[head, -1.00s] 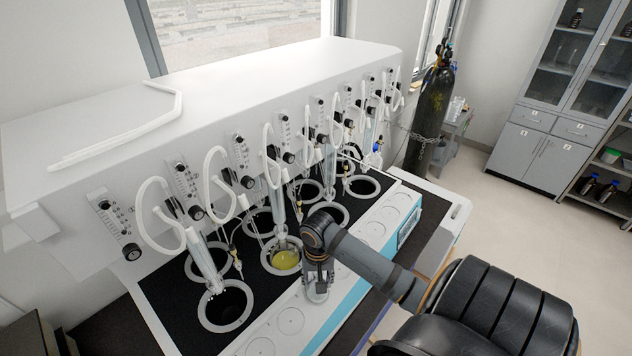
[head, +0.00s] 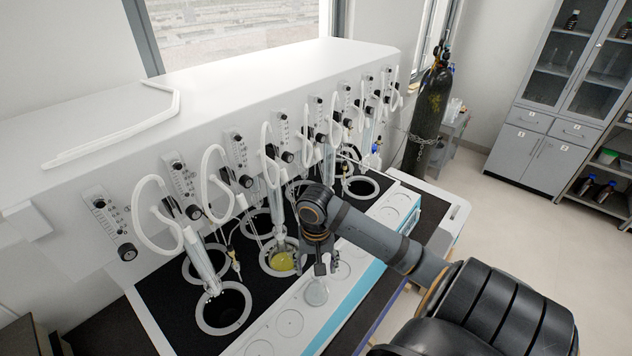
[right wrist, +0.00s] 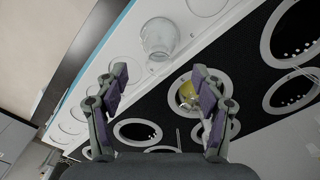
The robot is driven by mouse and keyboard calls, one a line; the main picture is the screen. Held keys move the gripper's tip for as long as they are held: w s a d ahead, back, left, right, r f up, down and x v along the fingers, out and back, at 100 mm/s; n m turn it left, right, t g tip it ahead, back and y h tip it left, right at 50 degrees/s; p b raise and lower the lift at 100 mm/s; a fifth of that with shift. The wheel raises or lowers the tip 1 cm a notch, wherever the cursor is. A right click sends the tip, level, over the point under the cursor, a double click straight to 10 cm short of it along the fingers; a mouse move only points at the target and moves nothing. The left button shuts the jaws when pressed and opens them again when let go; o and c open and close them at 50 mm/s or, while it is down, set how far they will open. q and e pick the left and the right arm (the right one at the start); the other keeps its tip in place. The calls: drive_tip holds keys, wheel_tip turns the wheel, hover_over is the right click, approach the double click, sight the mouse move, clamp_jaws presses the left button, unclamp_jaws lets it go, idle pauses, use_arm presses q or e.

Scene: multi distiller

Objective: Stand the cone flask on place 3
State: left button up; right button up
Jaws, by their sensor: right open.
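The clear cone flask (head: 316,293) stands upright on one of the round marked places on the white front strip (head: 268,333). It also shows in the right wrist view (right wrist: 160,40), beyond my fingertips. My right gripper (head: 319,262) is just above the flask in the head view. In the right wrist view my right gripper (right wrist: 160,76) has its two fingers spread, with nothing between them, and the flask is apart from them. No number can be read on the places. My left gripper is not in view.
Several ringed wells sit in the black top. One holds a vessel with yellow liquid (head: 283,262), close beside my right gripper. Glass tubes and white hoses rise from the wells to the white distiller housing (head: 230,85). Other circles on the strip (head: 290,322) are bare.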

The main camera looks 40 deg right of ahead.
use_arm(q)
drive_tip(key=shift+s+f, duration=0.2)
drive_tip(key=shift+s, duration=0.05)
use_arm(e)
wheel_tip(320, 180, up, 4)
drive_tip(key=shift+r, duration=0.2)
